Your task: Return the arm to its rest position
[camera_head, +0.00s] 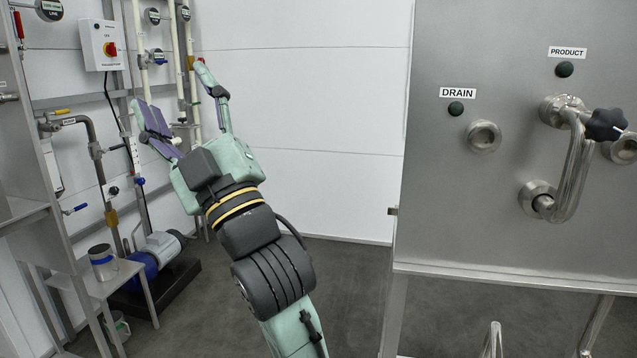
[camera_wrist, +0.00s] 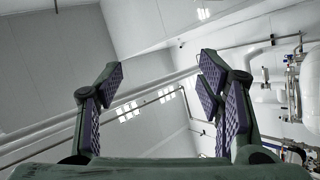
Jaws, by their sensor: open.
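My gripper (camera_head: 172,105) is raised in the middle left of the head view, with its green fingers and purple pads spread apart. The arm reaches up and to the left from the bottom of that view. From this angle the gripper overlaps the pale vertical pipes near the back wall; I cannot tell how far apart they are. In the wrist view my gripper (camera_wrist: 160,92) is open and empty. Between and beyond its fingers are only white walls, windows and pipes.
A steel panel (camera_head: 520,200) with DRAIN and PRODUCT labels stands at the right. At the left are a switch box (camera_head: 102,45), a steel stand (camera_head: 105,284) holding a metal can (camera_head: 103,262), and a blue pump (camera_head: 150,262). The floor (camera_head: 345,270) between is clear.

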